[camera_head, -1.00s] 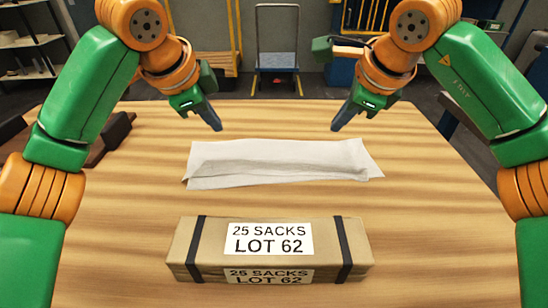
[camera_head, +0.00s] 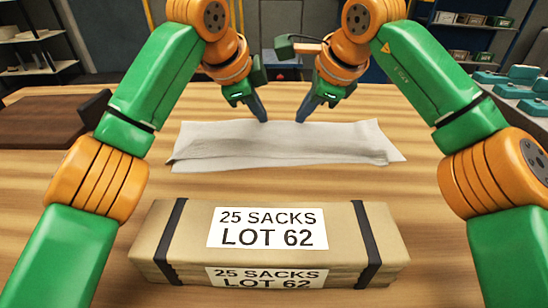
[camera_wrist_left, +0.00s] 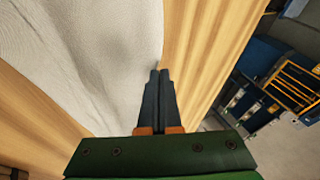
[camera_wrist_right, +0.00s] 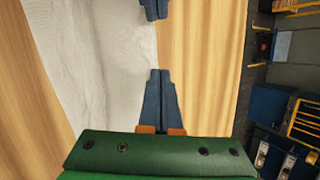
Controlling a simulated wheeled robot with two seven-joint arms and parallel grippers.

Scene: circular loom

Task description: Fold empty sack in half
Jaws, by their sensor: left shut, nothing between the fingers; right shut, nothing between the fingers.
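The empty sack (camera_head: 275,148) is a pale, whitish-grey cloth lying across the wooden table, long from left to right, with a folded layer and creases showing. My left gripper (camera_head: 264,119) is shut and empty at the sack's far edge, left of my right gripper (camera_head: 300,119), which is also shut and empty at that edge. In the left wrist view the shut fingers (camera_wrist_left: 159,72) point at the sack's edge (camera_wrist_left: 110,50). In the right wrist view the shut fingers (camera_wrist_right: 160,72) are beside the sack (camera_wrist_right: 110,60), and the other gripper's tips show at the top.
A strapped brown bundle labelled "25 SACKS LOT 62" (camera_head: 265,240) lies in front of the sack. A dark brown board-like object (camera_head: 45,120) is at the table's left. Green-lidded items (camera_head: 520,85) stand at the right. Bare table (camera_head: 400,110) lies right of the grippers.

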